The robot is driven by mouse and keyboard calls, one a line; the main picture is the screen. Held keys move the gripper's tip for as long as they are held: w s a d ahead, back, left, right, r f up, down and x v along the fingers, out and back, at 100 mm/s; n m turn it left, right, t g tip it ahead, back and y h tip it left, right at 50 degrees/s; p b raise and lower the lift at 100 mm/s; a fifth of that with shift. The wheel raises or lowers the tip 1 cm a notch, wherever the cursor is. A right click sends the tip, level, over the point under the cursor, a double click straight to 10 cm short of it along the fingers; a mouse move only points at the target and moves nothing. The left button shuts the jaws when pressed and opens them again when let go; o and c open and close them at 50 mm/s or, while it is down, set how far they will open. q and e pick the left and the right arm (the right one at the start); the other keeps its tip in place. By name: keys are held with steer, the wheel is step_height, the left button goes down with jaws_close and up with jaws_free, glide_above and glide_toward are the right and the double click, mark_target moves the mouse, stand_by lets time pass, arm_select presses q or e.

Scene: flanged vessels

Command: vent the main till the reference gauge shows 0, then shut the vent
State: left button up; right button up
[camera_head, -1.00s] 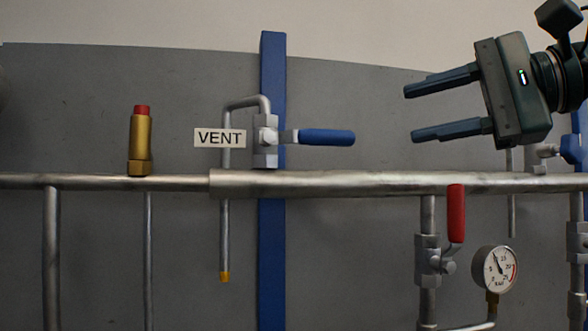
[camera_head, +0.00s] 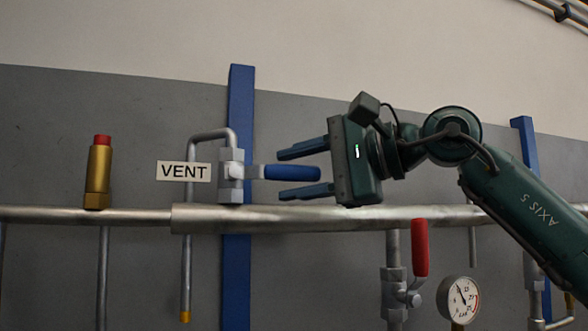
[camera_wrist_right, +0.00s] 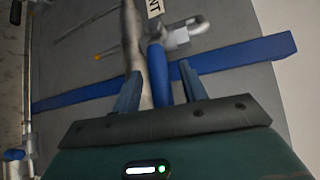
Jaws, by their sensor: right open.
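The vent valve (camera_head: 231,176) sits on the main pipe (camera_head: 300,217) beside the VENT label (camera_head: 184,171). Its blue lever (camera_head: 292,172) lies level and points right, across the upright valve body. My right gripper (camera_head: 282,174) is open at the lever, one finger above and one below it in the head view. In the right wrist view the lever (camera_wrist_right: 157,72) lies between the open fingers (camera_wrist_right: 161,86), with no clear grip on it. A round gauge (camera_head: 458,299) at the lower right has its needle up and left; its figures are too small to read. My left gripper is not in view.
A brass fitting with a red cap (camera_head: 98,172) stands on the main pipe at left. A red-handled valve (camera_head: 420,247) is below the pipe near the gauge. The bent vent pipe (camera_head: 186,260) hangs down with a yellow tip. A blue post (camera_head: 238,270) runs behind the valve.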

steer(key=shift+w+a, duration=0.15)
steer(key=shift+a, duration=0.15)
steer(key=shift+c, duration=0.4)
jaws_close()
